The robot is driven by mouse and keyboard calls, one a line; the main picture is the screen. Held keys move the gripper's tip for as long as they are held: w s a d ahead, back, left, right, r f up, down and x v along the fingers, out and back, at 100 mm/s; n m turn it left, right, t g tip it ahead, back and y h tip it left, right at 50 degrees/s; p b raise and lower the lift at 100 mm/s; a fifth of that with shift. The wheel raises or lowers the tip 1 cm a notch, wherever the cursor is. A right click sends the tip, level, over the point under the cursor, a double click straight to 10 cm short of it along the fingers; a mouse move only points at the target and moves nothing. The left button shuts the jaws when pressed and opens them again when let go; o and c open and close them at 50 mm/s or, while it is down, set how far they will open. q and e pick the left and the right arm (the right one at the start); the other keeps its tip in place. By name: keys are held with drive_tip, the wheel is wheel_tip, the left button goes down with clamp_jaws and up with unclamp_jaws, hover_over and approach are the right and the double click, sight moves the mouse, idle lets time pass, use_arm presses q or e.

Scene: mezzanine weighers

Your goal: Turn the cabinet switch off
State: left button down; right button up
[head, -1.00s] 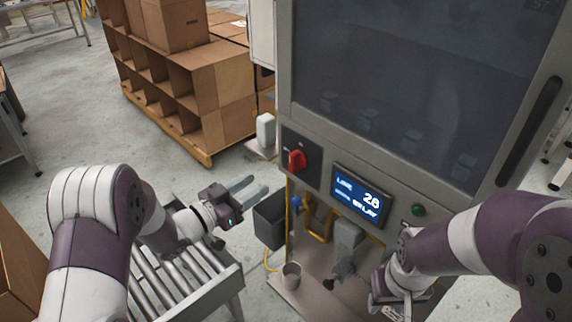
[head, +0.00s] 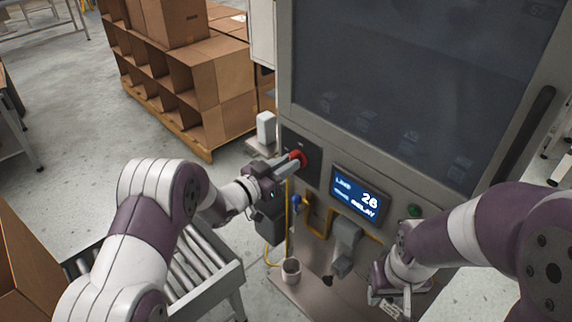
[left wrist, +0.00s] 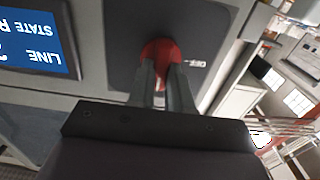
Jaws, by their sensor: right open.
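The cabinet switch is a red rotary knob (head: 298,157) on a dark plate at the left of the grey cabinet front. It also shows in the left wrist view (left wrist: 163,50), with an OFF mark beside it on the plate. My left gripper (head: 286,162) is at the knob, its two fingers close together on either side of the red grip; they look shut on it. The fingertips (left wrist: 161,75) partly hide the knob, so its exact angle is hard to tell. My right gripper (head: 405,298) is open and low in front of the cabinet, partly hidden by its arm.
A lit display (head: 359,196) and a green button (head: 415,211) are right of the switch. A roller conveyor (head: 205,270) stands at lower left. Cardboard boxes (head: 215,85) stand behind. A small cup (head: 291,270) is below the switch.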

idle(0.3)
use_arm(q)
drive_tip(key=shift+w+a+f+n+p, duration=0.1)
drive_tip(key=shift+n+p, duration=0.8)
drive_tip(key=shift+n, duration=2.05)
drive_tip(key=shift+w+a+f+n+p, duration=0.1)
drive_tip(key=shift+n+p, duration=0.8)
drive_tip(key=shift+n, duration=2.1)
drive_tip(key=shift+f+n+p, duration=0.1)
drive_tip(key=shift+n+p, duration=0.8)
drive_tip(key=shift+n, duration=2.05)
drive_tip(key=c, duration=1)
unclamp_jaws()
drive_tip(key=shift+c, duration=0.2)
drive_tip(key=shift+a, duration=0.1)
